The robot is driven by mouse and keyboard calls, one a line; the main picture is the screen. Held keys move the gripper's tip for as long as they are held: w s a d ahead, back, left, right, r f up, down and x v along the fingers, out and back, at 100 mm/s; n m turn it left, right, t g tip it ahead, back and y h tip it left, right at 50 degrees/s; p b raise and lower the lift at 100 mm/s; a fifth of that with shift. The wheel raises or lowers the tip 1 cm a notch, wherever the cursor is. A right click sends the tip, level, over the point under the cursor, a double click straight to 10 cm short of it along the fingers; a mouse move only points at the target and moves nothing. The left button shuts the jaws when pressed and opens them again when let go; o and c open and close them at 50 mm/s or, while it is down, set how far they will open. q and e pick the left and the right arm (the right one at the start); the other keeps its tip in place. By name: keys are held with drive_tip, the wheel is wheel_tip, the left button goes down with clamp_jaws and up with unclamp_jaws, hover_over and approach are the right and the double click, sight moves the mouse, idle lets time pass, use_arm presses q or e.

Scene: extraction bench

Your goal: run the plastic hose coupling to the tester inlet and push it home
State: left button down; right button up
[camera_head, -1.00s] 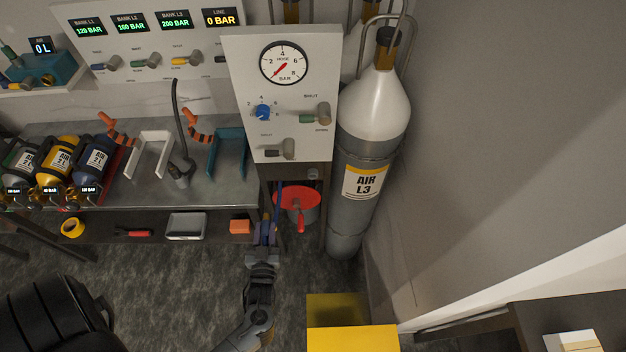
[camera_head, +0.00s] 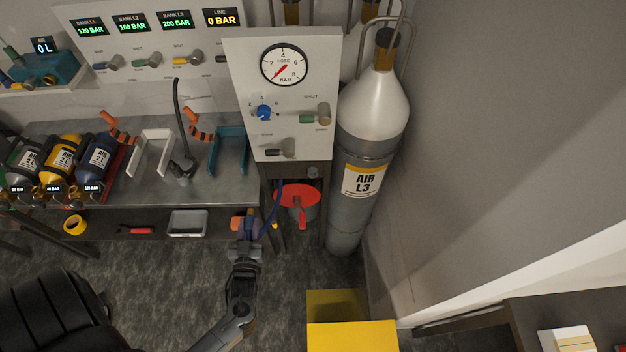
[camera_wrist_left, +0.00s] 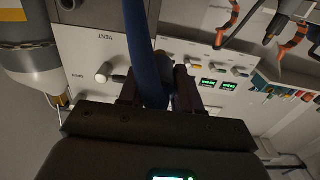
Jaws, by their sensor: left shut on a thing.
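My left gripper (camera_head: 245,226) is low in front of the bench's lower shelf, left of the hose panel. It is shut on the blue hose (camera_head: 271,211), at its coupling end. The hose curves from the gripper up to the underside of the panel. In the left wrist view the hose (camera_wrist_left: 145,50) runs between the two fingers (camera_wrist_left: 157,92), and the coupling is mostly hidden. A teal device (camera_head: 50,70) with an "AIR 0 L" display stands at the far upper left. I cannot tell whether it is the tester, and no inlet shows clearly. My right gripper is out of view.
The hose panel (camera_head: 290,130) with a gauge stands beside the grey AIR L3 cylinder (camera_head: 362,150). Several small air bottles (camera_head: 58,168), white and teal brackets and a thin upright hose occupy the bench (camera_head: 130,190). A red bucket (camera_head: 298,195) and yellow box (camera_head: 350,335) are nearby.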

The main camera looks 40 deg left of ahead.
use_arm(q)
drive_tip(key=s+a+r+p, duration=0.1)
drive_tip(key=s+a+p, duration=0.1)
drive_tip(key=s+a, duration=0.4)
drive_tip(key=shift+a+r, duration=0.15)
drive_tip(key=shift+a, duration=0.85)
drive_tip(key=s+a+r+p, duration=0.1)
drive_tip(key=s+a, duration=0.4)
drive_tip(key=a, duration=0.3)
drive_tip(key=shift+s+r+p, duration=0.15)
drive_tip(key=shift+s+p, duration=0.2)
drive_tip(key=shift+s, duration=0.05)
